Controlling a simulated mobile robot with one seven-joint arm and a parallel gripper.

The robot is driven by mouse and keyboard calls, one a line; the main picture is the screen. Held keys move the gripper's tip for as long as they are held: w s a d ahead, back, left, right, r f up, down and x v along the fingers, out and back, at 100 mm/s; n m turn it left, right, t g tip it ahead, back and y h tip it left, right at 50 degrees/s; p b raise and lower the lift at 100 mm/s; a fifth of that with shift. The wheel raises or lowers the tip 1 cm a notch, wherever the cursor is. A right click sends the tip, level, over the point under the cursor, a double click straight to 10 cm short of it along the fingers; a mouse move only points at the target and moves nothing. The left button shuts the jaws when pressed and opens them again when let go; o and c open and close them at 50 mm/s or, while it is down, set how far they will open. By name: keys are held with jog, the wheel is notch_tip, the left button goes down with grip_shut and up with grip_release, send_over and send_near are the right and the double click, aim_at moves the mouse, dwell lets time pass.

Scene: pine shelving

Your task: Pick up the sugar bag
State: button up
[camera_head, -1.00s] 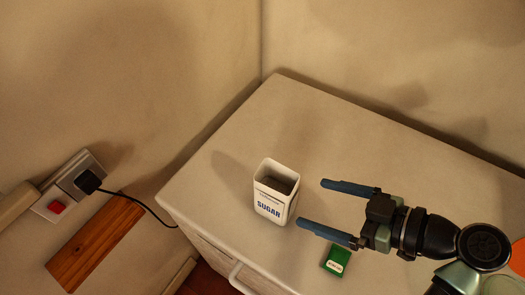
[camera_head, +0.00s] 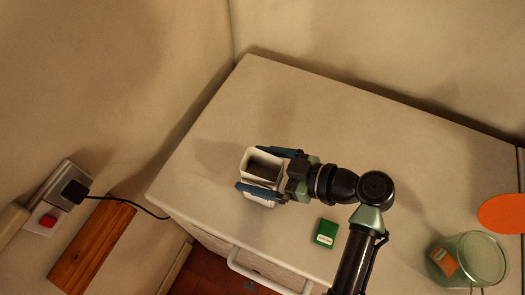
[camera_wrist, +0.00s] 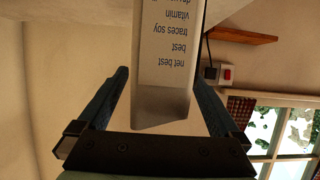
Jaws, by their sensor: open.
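The sugar bag (camera_head: 262,183) is a white, upright, open-topped box-like pack with a dark inside, standing on the pale counter (camera_head: 330,120). My gripper (camera_head: 251,169) is open, with one blue finger on each side of the pack. In the wrist view the pack (camera_wrist: 168,60) shows its side with blue printed text, between the two fingers. A clear gap shows on the left finger's side; the right finger is close to the pack, and I cannot tell if it touches. The lower finger hides part of the pack's front in the head view.
A small green box (camera_head: 325,233) lies near the counter's front edge, close to my arm. A glass jar (camera_head: 483,258) with an orange item and an orange disc (camera_head: 503,213) are at the right. A wall socket with plug (camera_head: 72,192) and cable is at the left.

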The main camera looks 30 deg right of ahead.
jog(key=shift+x, duration=1.05)
jog(key=shift+r, duration=0.1)
grip_shut()
